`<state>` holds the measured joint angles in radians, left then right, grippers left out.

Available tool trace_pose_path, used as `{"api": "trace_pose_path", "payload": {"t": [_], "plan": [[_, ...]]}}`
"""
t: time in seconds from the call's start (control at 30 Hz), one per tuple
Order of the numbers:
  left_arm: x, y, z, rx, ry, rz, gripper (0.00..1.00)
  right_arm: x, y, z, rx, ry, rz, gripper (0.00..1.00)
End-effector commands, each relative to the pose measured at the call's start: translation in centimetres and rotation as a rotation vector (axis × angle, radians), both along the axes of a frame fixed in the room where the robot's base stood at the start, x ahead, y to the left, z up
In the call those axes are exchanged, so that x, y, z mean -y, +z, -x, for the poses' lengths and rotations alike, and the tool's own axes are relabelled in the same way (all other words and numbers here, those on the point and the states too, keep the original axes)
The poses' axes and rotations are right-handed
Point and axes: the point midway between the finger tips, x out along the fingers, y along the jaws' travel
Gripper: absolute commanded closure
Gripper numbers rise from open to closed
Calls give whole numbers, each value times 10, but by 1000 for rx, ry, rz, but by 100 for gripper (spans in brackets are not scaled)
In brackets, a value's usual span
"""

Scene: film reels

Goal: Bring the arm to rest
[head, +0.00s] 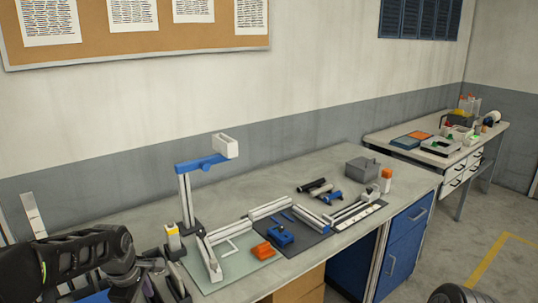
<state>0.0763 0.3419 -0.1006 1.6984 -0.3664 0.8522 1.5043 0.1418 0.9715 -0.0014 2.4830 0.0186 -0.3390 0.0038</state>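My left arm (75,262) comes in from the left at the bottom left corner, dark and bulky. Its end, with my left gripper (165,284), is low at the left end of the workbench (345,160), close to the pale green mat (235,262). The fingers are partly cut off by the lower edge and too small to tell open from shut. No held thing can be made out. My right gripper is not in view. A dark rounded part shows at the bottom right edge; I cannot tell what it is.
A lamp-like stand (186,195) with a white head rises near my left gripper. A blue device (281,235), an orange piece (263,251), dark cylinders (315,186) and a grey box (362,170) are on the bench. Its back strip is clear. A second table (400,135) stands right.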

Motion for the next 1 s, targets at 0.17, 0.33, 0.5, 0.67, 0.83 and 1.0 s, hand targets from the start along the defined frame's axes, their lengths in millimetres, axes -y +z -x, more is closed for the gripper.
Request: {"api": "trace_pose_path", "payload": {"t": [0.17, 0.33, 0.5, 0.67, 0.83, 1.0], "plan": [[59, -71, -8, 113, -441, -6, 42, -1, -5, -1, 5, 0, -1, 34], [138, -175, 30, 235, -916, -45, 42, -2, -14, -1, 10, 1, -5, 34], [194, -263, 116, 264, -1217, -72, 42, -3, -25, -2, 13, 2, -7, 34], [225, -312, 209, 195, -1321, -5, 42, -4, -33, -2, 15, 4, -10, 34], [242, -334, 274, 103, -1340, 102, 42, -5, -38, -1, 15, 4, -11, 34], [246, -344, 289, 76, -1344, 133, 42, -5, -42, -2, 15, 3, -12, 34]]}}
